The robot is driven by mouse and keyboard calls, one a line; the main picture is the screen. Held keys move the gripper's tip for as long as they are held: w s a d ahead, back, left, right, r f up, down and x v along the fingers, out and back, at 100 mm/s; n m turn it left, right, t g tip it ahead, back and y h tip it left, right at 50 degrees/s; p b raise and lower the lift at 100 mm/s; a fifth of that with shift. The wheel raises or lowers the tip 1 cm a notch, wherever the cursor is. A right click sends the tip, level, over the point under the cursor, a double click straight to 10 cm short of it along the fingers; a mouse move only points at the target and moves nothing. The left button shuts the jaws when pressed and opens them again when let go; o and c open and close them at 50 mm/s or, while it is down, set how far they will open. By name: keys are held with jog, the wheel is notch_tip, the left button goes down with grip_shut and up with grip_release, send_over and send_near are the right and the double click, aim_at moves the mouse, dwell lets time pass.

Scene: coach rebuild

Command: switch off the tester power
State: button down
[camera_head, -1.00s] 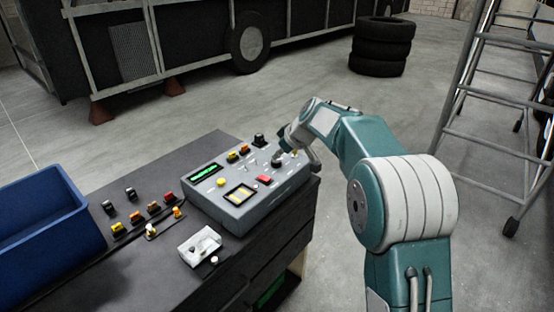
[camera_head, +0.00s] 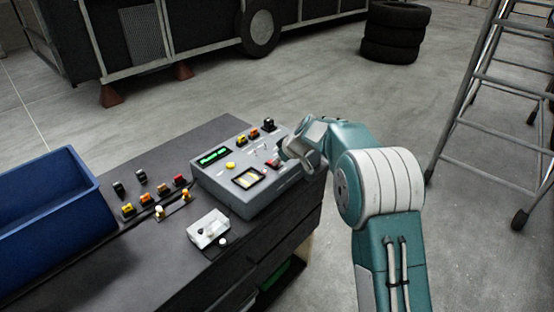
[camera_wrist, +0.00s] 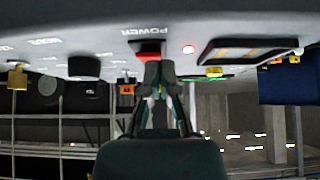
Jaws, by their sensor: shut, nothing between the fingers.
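The tester (camera_head: 262,199) is a grey sloped box on the dark bench, with a lit green display (camera_head: 213,156), a yellow button, a small screen and several switches. Its red power switch (camera_head: 272,165) is near the right edge, beside my gripper (camera_head: 284,153).
A blue bin (camera_head: 50,215) stands at the bench's left. Several loose switches and a small pale box (camera_head: 209,229) lie on the bench (camera_head: 135,245). Stacked tyres (camera_head: 394,35) and a metal ladder (camera_head: 490,110) stand on the floor beyond.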

jog(key=shift+f, duration=0.1)
jog(key=shift+s+d+f, duration=0.1)
jog(key=shift+d+f, duration=0.05)
jog(key=shift+f, duration=0.2)
jog(key=shift+r, duration=0.1)
jog(key=shift+r, duration=0.75)
